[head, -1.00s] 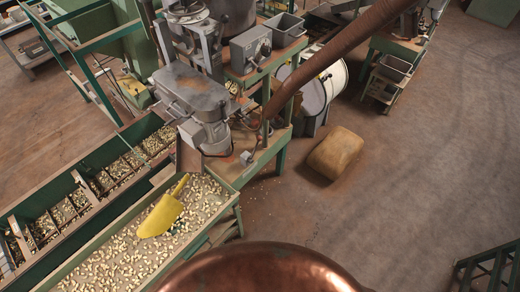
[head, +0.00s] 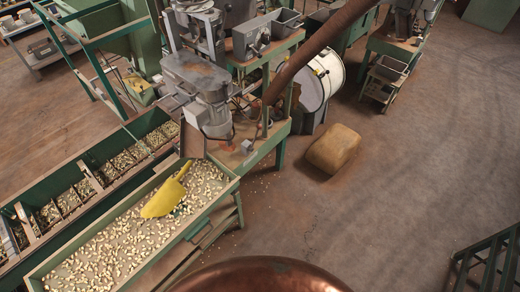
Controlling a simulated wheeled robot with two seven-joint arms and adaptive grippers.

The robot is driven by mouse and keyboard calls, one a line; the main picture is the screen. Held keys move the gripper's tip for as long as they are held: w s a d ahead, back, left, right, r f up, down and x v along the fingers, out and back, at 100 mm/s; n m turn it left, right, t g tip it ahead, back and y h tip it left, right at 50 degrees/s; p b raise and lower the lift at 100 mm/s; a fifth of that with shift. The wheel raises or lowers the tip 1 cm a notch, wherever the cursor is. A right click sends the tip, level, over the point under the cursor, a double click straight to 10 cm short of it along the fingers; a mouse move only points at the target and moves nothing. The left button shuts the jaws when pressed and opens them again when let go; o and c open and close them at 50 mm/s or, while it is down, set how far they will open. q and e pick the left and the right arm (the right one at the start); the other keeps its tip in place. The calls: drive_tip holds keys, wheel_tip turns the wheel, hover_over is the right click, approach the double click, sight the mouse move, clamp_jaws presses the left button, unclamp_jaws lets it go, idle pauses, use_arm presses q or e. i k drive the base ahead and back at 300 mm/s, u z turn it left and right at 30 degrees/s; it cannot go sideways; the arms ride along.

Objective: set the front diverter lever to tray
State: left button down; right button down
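A grey machine (head: 197,78) stands at upper centre-left, with a short chute (head: 193,144) below it. A yellow scoop (head: 165,196) lies on the nuts. A small orange-red part (head: 229,147) and a small grey box (head: 247,146) are on the bench beside the chute. I cannot make out which part is the front diverter lever, or its setting. Neither of my grippers is in view.
A compartmented green trough (head: 52,225) of nuts runs behind the tray. A tan sack-like block (head: 333,149) lies on the floor. A thick brown pipe (head: 315,47) slants over the bench. Green steps (head: 488,266) stand at lower right.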

sight(259, 126)
drive_tip(key=k, duration=0.85)
drive_tip(key=z, duration=0.4)
drive_tip(key=i, duration=0.55)
drive_tip(key=z, duration=0.65)
drive_tip(key=i, duration=1.1)
drive_tip(key=u, duration=0.35)
